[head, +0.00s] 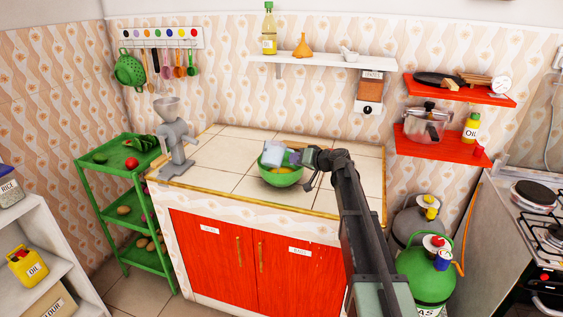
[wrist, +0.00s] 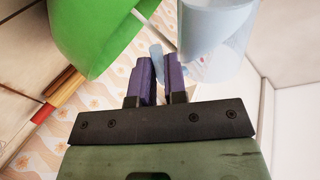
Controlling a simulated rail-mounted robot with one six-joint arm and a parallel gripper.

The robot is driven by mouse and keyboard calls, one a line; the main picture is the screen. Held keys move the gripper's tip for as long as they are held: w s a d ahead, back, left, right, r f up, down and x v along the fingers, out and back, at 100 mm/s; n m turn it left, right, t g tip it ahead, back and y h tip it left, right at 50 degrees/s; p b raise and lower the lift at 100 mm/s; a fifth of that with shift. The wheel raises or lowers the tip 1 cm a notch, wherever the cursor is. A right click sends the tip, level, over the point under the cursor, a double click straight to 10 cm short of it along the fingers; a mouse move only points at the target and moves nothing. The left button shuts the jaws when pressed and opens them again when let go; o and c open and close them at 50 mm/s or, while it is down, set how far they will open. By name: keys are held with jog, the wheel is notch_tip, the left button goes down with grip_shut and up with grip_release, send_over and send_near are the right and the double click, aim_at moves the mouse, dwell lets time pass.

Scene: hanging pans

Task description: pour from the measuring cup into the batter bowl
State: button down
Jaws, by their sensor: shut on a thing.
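The green batter bowl (head: 284,181) stands on the tiled counter, with something yellow-orange visible inside. It also shows at the upper left of the wrist view (wrist: 92,32). The pale translucent measuring cup (head: 272,153) is above the left-back part of the bowl and looks tilted. In the wrist view the cup (wrist: 215,42) is at the upper right, next to the bowl. My gripper (head: 297,157) is above the bowl's right side. In the wrist view its purple fingers (wrist: 159,75) are shut on the cup's handle. The cup's contents cannot be made out.
A grey grinder (head: 176,140) stands at the counter's left end. A white shelf (head: 320,60) with a bottle and funnel is on the back wall. Red shelves (head: 437,141) hang at right. The counter around the bowl is mostly clear.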

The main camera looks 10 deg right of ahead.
jog(key=shift+s+f+m+g, duration=0.1)
jog(key=shift+f+m+g, duration=0.3)
jog(key=shift+f+m, duration=0.25)
dwell(1.0)
jog(key=shift+r+m+g+p, duration=0.35)
jog(key=shift+r+m+g, duration=0.05)
jog(key=shift+m+g, duration=0.15)
dwell(0.7)
jog(key=shift+f+m+g+y+b, duration=0.35)
jog(key=shift+f+m+y, duration=0.05)
jog(key=shift+f+m, duration=0.2)
dwell(0.7)
jog(key=shift+w+d+r+m+g+p, duration=0.3)
jog(key=shift+w+r+m+g+p, duration=0.15)
jog(key=shift+w, duration=0.2)
dwell(0.6)
jog(key=shift+r+m+g+y, duration=0.2)
jog(key=shift+m+g+y, duration=0.1)
jog(key=shift+m, duration=0.25)
dwell(0.3)
